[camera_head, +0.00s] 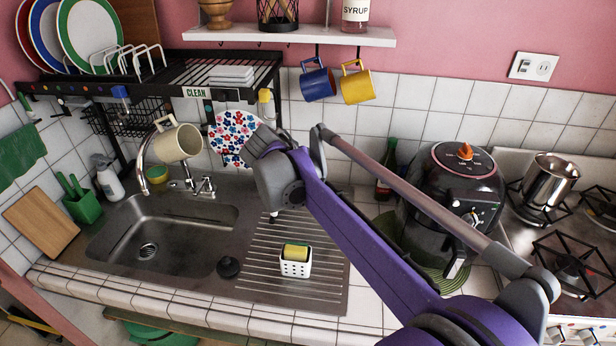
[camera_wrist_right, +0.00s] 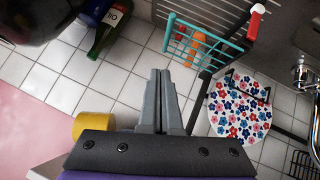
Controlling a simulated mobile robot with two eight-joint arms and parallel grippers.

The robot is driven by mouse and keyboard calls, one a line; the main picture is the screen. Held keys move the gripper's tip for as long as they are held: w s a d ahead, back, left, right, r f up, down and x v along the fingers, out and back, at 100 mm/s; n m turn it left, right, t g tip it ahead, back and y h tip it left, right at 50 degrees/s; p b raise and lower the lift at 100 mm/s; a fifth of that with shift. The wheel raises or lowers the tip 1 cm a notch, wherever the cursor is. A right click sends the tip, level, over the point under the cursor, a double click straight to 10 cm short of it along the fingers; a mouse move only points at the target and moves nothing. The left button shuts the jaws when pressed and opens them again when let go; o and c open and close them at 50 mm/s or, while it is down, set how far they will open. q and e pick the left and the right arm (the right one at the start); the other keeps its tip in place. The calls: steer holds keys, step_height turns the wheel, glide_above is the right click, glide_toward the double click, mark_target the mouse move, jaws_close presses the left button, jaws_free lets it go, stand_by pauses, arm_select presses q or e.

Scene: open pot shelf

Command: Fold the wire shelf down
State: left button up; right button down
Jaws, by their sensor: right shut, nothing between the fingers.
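A small teal wire shelf (camera_wrist_right: 200,45) shows in the right wrist view, beside a black post (camera_wrist_right: 222,60), with an orange thing seen behind or in its bars. In the head view it is not seen, probably hidden by my right arm. My right gripper (camera_head: 262,142) is in front of the flowered plate in the head view. In the wrist view my right gripper (camera_wrist_right: 161,72) is shut and empty, its tips below the teal wire and apart from it in the picture. A red-and-white tip (camera_wrist_right: 257,10) shows at the shelf's right. My left gripper is not in view.
A black dish rack (camera_head: 200,75) with plates stands over the sink (camera_head: 150,235). A flowered plate (camera_wrist_right: 240,108) hangs close to the post. A blue mug (camera_head: 317,84) and yellow mug (camera_head: 358,84) hang nearby. A green bottle (camera_wrist_right: 107,28) and black cooker (camera_head: 450,195) stand to the right.

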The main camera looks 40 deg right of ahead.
step_height(320, 180, down, 13)
steer(key=s+a+n+t+h+b, duration=0.1)
steer(key=n+t+b, duration=0.2)
steer(key=n, duration=1.4)
steer(key=s+n+t+h+b, duration=0.1)
steer(key=s+n+t+b, duration=0.15)
steer(key=n, duration=1.45)
arm_select(q)
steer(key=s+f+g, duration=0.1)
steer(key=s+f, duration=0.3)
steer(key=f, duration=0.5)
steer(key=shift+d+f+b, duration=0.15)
steer(key=shift+b, duration=0.2)
arm_select(e)
steer(key=x, duration=1)
steer(key=shift+w+f, duration=0.15)
steer(key=shift+w, duration=0.3)
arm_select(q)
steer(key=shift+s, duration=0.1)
arm_select(e)
steer(key=shift+a, duration=0.1)
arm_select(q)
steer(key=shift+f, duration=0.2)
arm_select(e)
steer(key=shift+s+r+n+g+h, duration=0.15)
steer(key=shift+r+n+g, duration=0.1)
steer(key=shift+r+n, duration=0.25)
steer(key=shift+s+r+n+g+h, duration=0.1)
steer(key=shift+r+n+g+h, duration=0.15)
steer(key=shift+r, duration=0.5)
